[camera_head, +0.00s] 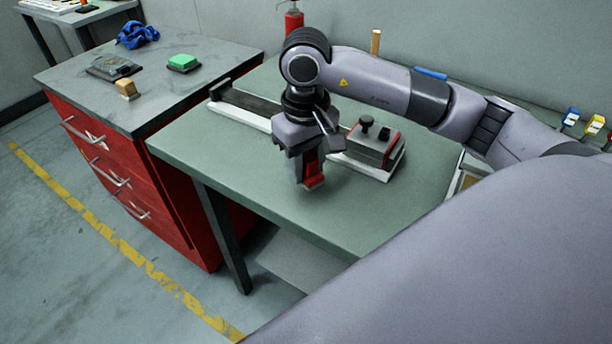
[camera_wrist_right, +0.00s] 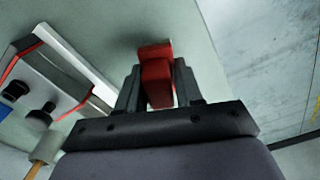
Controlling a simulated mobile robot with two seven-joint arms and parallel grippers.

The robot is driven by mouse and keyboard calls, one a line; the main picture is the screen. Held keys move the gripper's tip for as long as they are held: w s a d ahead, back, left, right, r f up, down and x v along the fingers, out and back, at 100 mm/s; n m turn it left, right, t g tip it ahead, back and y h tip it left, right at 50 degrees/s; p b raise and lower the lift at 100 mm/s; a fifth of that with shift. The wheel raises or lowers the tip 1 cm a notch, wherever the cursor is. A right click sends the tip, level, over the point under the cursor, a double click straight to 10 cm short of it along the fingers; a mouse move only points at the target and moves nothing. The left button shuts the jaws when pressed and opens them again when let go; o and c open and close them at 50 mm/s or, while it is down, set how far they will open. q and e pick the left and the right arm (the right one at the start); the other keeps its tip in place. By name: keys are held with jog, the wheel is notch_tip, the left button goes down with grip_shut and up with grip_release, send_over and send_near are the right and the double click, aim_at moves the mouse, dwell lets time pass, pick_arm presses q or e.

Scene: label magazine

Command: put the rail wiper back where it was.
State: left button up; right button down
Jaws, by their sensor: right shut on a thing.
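My right gripper (camera_head: 309,178) points down over the front part of the green table. It is shut on a red block-like piece, which looks to be the rail wiper (camera_head: 313,171). In the right wrist view the red wiper (camera_wrist_right: 157,82) sits between the two dark fingers of the gripper (camera_wrist_right: 158,88), with a wider red end beyond them. I cannot tell whether the wiper touches the table. A long pale rail (camera_head: 240,115) with a dark channel lies behind the gripper, partly hidden by it. My left gripper is not in view.
A red and grey unit with black knobs (camera_head: 372,145) stands at the rail's right end. The green table (camera_head: 235,172) is clear in front. A red cabinet (camera_head: 120,165) to the left carries a green-topped block (camera_head: 184,62), a wooden block (camera_head: 126,89) and a blue cloth (camera_head: 137,35).

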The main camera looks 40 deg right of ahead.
aim_at(306, 178)
notch_tip(306, 178, down, 4)
jog(key=shift+r, duration=0.15)
jog(key=c, duration=0.7)
grip_release()
jog(key=shift+c, duration=0.2)
jog(key=shift+r, duration=0.15)
notch_tip(306, 178, up, 12)
jog(key=shift+f, duration=0.1)
